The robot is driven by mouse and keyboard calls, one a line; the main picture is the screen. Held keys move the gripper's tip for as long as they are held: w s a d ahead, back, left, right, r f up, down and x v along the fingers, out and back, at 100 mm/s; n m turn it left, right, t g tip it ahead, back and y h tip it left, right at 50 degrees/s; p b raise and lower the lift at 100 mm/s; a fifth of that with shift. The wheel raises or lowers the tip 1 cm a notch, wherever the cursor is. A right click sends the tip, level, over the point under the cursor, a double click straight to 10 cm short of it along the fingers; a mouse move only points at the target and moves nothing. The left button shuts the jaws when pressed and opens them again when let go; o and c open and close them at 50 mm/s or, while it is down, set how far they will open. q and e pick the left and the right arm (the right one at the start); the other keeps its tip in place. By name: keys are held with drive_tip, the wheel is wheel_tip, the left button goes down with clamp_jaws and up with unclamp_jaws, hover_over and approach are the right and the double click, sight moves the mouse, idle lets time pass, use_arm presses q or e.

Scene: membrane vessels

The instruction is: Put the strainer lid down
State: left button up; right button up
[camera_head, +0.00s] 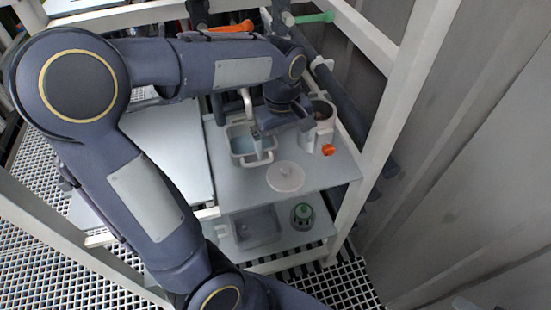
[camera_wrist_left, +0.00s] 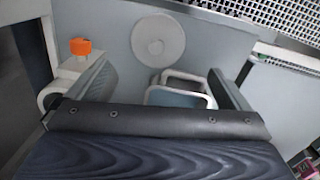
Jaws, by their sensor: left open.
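The strainer lid (camera_head: 285,177) is a round, off-white disc with a small knob in its middle. It lies flat on the grey upper shelf (camera_head: 235,187), near the front. In the left wrist view the lid (camera_wrist_left: 158,40) shows whole, beyond the fingertips and apart from them. My left gripper (camera_head: 280,138) is above the shelf, behind the lid in the head view. In the left wrist view the gripper (camera_wrist_left: 160,72) has its fingers wide apart, with nothing held between them. My right gripper is not in view.
A basin (camera_head: 240,148) with bluish liquid and white handles stands left of the gripper. A pale vessel (camera_head: 324,122) with an orange knob (camera_head: 328,150) stands to its right. A grey bin (camera_head: 257,228) and a green-topped item (camera_head: 302,214) are on the lower shelf. Frame posts surround the shelves.

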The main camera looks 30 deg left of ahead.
use_arm(q)
drive_tip(key=s+d+m+t+h, duration=0.1)
drive_tip(key=s+d+m+t, duration=0.1)
drive_tip(key=s+m, duration=0.2)
drive_tip(key=s+d+m+t+h, duration=0.2)
drive_tip(key=s+m, duration=0.3)
drive_tip(key=s, duration=0.6)
drive_tip(key=shift+s+r+m+t, duration=0.3)
drive_tip(key=shift+r+t, duration=0.05)
drive_tip(key=shift+t, duration=0.25)
drive_tip(key=shift+r, duration=0.1)
drive_tip(key=w+a+r+n+g+y+p, duration=0.1)
drive_tip(key=w+a+r+n+y+p, duration=0.15)
drive_tip(key=w+r+p, duration=0.75)
drive_tip(key=w+d+r+n+y+p, duration=0.3)
drive_tip(key=w+r+n+p, duration=0.15)
drive_tip(key=w+r, duration=0.5)
drive_tip(key=w+a+f+n+b, duration=0.1)
drive_tip(key=w+f+b, duration=0.3)
drive_tip(key=f, duration=0.6)
drive_tip(key=shift+w+a+f, duration=0.2)
drive_tip(key=shift+w+f, duration=0.2)
drive_tip(key=shift+w, duration=0.4)
